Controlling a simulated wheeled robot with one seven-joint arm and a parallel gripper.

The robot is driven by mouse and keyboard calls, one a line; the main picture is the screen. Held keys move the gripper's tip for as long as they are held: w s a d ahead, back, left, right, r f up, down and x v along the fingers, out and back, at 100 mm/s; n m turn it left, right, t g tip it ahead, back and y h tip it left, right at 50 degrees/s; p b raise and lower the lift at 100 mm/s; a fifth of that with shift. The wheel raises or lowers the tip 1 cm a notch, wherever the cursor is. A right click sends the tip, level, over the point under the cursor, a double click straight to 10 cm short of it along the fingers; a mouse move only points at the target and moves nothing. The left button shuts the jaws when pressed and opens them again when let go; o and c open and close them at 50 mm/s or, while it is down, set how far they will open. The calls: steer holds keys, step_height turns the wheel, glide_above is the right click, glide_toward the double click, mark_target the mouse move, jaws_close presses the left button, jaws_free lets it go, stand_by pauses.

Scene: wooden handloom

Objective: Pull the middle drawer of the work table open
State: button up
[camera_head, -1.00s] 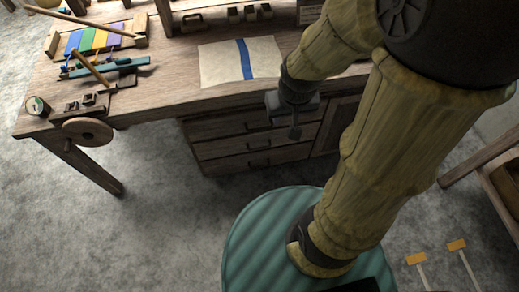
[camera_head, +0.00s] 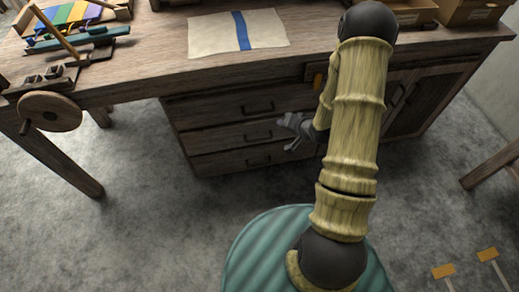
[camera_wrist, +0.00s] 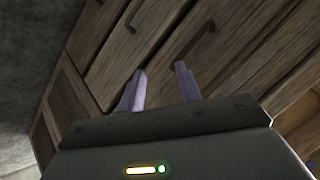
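The work table (camera_head: 150,78) has a stack of three wooden drawers under its top, each with a dark bar handle. The middle drawer (camera_head: 215,140) is closed, and its handle (camera_head: 258,138) is bare. My gripper (camera_head: 288,132) is to the right of that handle, in front of the drawer fronts. In the wrist view the drawer fronts run diagonally, and the two fingers (camera_wrist: 160,69) are apart with nothing between them.
The top drawer (camera_head: 215,108) and bottom drawer (camera_head: 215,163) are closed. A cabinet door (camera_head: 408,100) stands right of the drawers, behind my arm. A wooden wheel (camera_head: 50,111) sticks out at the table's left front. The floor before the drawers is clear.

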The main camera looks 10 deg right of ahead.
mark_target(260, 140)
steer(key=s+f+m+t+y+b, duration=0.3)
steer(key=f+m+t+b, duration=0.3)
steer(key=f+b, duration=0.6)
step_height(260, 140, down, 10)
steer(key=shift+a+r+m, duration=0.2)
steer(key=shift+m, duration=0.9)
steer(key=shift+b, duration=0.3)
steer(key=b+x, duration=0.5)
steer(key=x, duration=1.2)
steer(key=shift+w+a, duration=0.15)
jaws_close()
